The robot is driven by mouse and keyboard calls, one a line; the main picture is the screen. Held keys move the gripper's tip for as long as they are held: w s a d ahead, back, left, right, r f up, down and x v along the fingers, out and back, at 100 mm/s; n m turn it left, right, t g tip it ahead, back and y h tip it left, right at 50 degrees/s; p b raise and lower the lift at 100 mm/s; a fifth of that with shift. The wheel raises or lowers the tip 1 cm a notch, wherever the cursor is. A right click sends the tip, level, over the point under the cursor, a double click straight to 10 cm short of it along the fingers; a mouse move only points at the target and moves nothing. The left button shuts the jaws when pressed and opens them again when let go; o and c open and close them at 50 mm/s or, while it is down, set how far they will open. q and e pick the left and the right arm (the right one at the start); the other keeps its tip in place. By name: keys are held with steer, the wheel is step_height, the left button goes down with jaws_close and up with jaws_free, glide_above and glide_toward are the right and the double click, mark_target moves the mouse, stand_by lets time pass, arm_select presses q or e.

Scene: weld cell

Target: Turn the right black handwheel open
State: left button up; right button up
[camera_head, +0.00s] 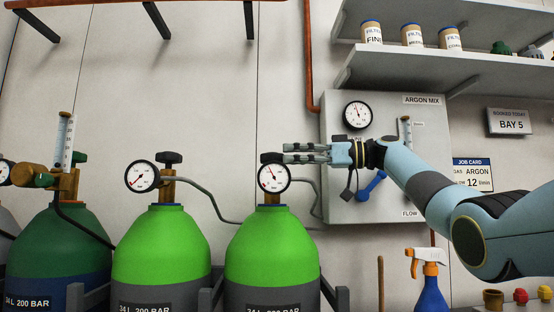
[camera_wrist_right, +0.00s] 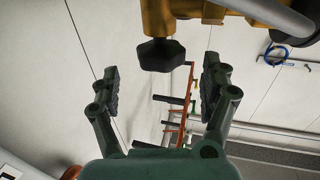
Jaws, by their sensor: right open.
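The right black handwheel (camera_head: 268,157) sits on the brass valve on top of the right bright green cylinder (camera_head: 272,245). My right gripper (camera_head: 288,153) reaches in from the right at the handwheel's height, its fingertips overlapping the wheel in the head view. In the right wrist view, the handwheel (camera_wrist_right: 162,55) shows dark and faceted below its brass body, near the gap between the spread fingers of my gripper (camera_wrist_right: 164,78). Clear space shows on both sides of the wheel. The jaws are open and empty. My left gripper is not in view.
A round gauge (camera_head: 273,177) sits just below the handwheel, with a grey hose behind. Another green cylinder (camera_head: 162,245) with its own black handwheel (camera_head: 169,158) stands to the left. The argon panel (camera_head: 425,125) is behind my right arm. A spray bottle (camera_head: 430,285) stands below.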

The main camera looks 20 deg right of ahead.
steer(key=v, duration=0.6)
steer(key=shift+s, duration=0.1)
stand_by(0.3)
